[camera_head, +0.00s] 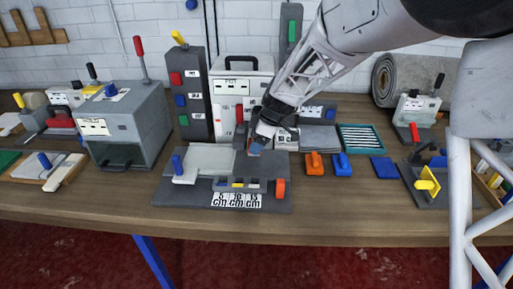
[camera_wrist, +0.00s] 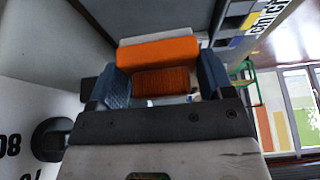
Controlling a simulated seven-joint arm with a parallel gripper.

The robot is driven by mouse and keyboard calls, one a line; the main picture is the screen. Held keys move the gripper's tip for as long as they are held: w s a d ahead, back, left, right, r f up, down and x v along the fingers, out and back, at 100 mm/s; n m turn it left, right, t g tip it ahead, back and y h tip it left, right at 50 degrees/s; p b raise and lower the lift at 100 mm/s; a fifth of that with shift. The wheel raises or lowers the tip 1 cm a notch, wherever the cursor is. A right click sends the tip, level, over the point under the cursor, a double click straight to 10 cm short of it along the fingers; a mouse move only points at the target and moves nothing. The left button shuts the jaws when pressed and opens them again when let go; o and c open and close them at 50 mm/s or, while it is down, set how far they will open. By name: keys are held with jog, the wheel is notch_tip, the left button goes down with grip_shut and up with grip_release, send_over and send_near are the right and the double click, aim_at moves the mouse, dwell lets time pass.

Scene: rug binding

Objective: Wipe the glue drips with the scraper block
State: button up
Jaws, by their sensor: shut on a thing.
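My gripper (camera_head: 256,143) is over the back right part of a grey fixture (camera_head: 165,195) on the bench. In the wrist view my gripper (camera_wrist: 164,82) is shut on an orange block (camera_wrist: 158,52), apparently the scraper block, with a ridged lower face between the two bluish fingers. In the head view the gripper mostly hides the block. The fixture carries a pale flat panel (camera_head: 212,158), a blue peg, an orange knob (camera_head: 281,188) and a scale label (camera_head: 236,201). I cannot make out glue drips, or whether the block touches the fixture.
An orange tool (camera_head: 314,164) and a blue tool (camera_head: 342,165) lie right of the fixture, near a teal ridged tray (camera_head: 362,139) and a blue pad (camera_head: 384,168). A grey machine (camera_head: 128,127) stands left. A tall switch tower (camera_head: 189,95) and a white machine (camera_head: 228,90) stand behind.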

jog(key=shift+r, duration=1.1)
